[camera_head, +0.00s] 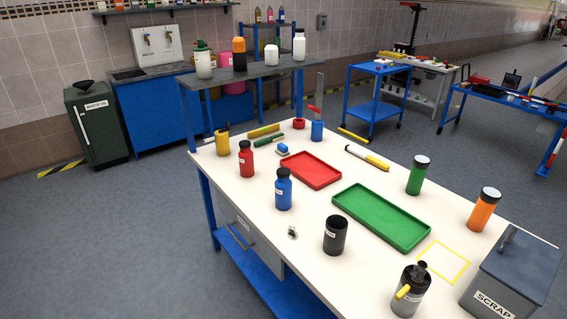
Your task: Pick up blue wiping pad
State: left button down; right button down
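A small blue and white block (283,150), which looks like the wiping pad, lies on the white-topped workbench (325,170). It sits just left of the red tray's far corner and beyond the blue bottle. It is small in the picture, so its details are hard to tell. Neither of my grippers is in view.
A red tray (311,169) and a green tray (381,216) lie on the bench. A red bottle (246,160) and a blue bottle (283,190) stand near its left edge. A black cup (335,236) and a grey scrap bin (511,275) stand nearer.

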aim_at(282, 150)
jog(key=i+j, duration=0.2)
jog(key=j, duration=0.15)
jog(key=i+j+z, duration=0.1)
jog(key=i+j, duration=0.35)
jog(key=j, duration=0.3)
jog(key=i+j, duration=0.2)
jog(key=j, duration=0.15)
jog(key=i+j+z, duration=0.1)
jog(key=j, duration=0.3)
jog(key=i+j, duration=0.3)
